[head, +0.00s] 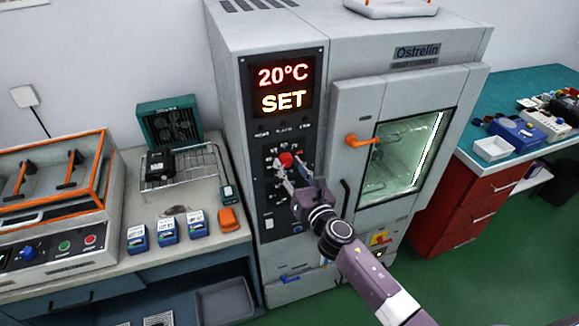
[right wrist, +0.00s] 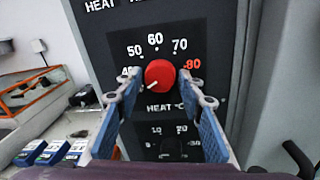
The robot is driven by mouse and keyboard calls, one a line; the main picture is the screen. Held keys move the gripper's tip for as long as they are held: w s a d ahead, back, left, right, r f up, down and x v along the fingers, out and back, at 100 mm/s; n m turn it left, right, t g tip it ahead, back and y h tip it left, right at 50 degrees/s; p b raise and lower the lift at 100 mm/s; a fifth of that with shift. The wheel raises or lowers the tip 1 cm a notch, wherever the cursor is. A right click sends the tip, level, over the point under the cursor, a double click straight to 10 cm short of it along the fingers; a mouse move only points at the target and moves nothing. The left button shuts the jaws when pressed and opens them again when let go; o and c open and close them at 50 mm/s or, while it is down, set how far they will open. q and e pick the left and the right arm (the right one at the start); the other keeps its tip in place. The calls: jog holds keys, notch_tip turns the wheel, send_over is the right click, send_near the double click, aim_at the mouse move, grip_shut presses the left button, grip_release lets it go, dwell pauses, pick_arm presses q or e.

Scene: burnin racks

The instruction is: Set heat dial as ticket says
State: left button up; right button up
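The red heat dial (head: 286,159) is on the oven's dark control panel, below a display (head: 282,88) reading 20°C SET. In the right wrist view the red dial (right wrist: 159,74) has a scale with 50, 60, 70 and a red 80; a number at left is partly covered. Its white mark points to the lower left, below that number. My right gripper (head: 289,172) is at the dial, its fingers (right wrist: 160,92) spread on either side with gaps visible; contact is not clear. A heat ticket cannot be made out. My left gripper is out of view.
A second, black dial (right wrist: 168,146) sits below the red one. The oven door (head: 400,150) with its orange handle (head: 362,141) is shut, right of the panel. Left, a bench holds a wire rack (head: 185,170), several blue boxes (head: 167,230) and an orange item (head: 228,219).

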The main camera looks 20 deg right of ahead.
jog(key=c, duration=0.7)
jog(key=shift+c, duration=0.2)
jog(key=shift+m, duration=0.3)
jog(key=shift+f+m+b, duration=0.2)
jog(key=shift+m+b, duration=0.55)
jog(key=shift+m, duration=0.15)
jog(key=m+b, duration=0.1)
jog(key=m, duration=0.2)
jog(key=shift+m+b, duration=0.3)
jog(key=m+b, duration=0.1)
jog(key=m, duration=0.3)
jog(key=shift+a+m+t+b, duration=0.1)
jog(key=shift+m+t+b, duration=0.2)
jog(key=shift+m+b, duration=0.1)
jog(key=m+b, duration=0.1)
jog(key=m, duration=0.4)
jog(key=shift+h, duration=0.4)
jog(key=shift+m, duration=0.5)
